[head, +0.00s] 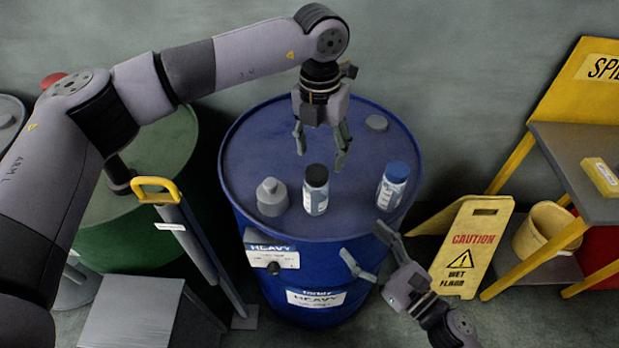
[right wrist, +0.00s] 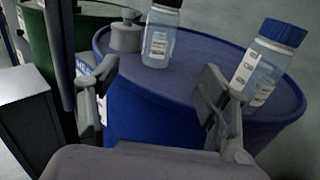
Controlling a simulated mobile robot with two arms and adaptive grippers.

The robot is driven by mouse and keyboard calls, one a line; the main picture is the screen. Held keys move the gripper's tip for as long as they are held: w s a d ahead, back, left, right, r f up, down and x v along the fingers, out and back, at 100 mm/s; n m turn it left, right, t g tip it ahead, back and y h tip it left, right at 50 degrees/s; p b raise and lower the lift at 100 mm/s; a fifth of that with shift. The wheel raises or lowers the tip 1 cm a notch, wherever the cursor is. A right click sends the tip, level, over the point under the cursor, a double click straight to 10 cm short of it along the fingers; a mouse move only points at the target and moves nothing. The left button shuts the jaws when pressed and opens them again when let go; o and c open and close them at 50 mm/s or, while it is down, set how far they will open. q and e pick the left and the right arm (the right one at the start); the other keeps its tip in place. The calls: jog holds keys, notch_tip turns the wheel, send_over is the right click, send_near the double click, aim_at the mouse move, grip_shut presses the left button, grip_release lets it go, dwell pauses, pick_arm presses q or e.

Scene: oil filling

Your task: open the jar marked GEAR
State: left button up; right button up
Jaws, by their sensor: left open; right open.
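Two clear jars stand upright on the blue drum's top. One has a black lid (head: 316,190) and the other a blue lid (head: 392,186). Both show in the right wrist view, black-lidded (right wrist: 160,35) and blue-lidded (right wrist: 268,65). Their label print is too small to read, so I cannot tell which is marked GEAR. My left gripper (head: 321,149) points down, open and empty, above the drum top, behind the black-lidded jar in the picture. My right gripper (head: 362,243) is open and empty near the drum's front right edge; its fingers show in the right wrist view (right wrist: 157,72).
A grey knobbed canister (head: 271,199) stands left of the jars on the blue drum (head: 240,150). A grey cap (head: 376,122) sits near the drum's back. A yellow caution sign (head: 470,246) and a shelf (head: 580,165) are right; a green drum (head: 120,245) is left.

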aim_at(315, 192)
jog(key=x, duration=1.7)
jog(key=shift+c, duration=0.3)
jog(key=shift+f, duration=0.1)
grip_shut()
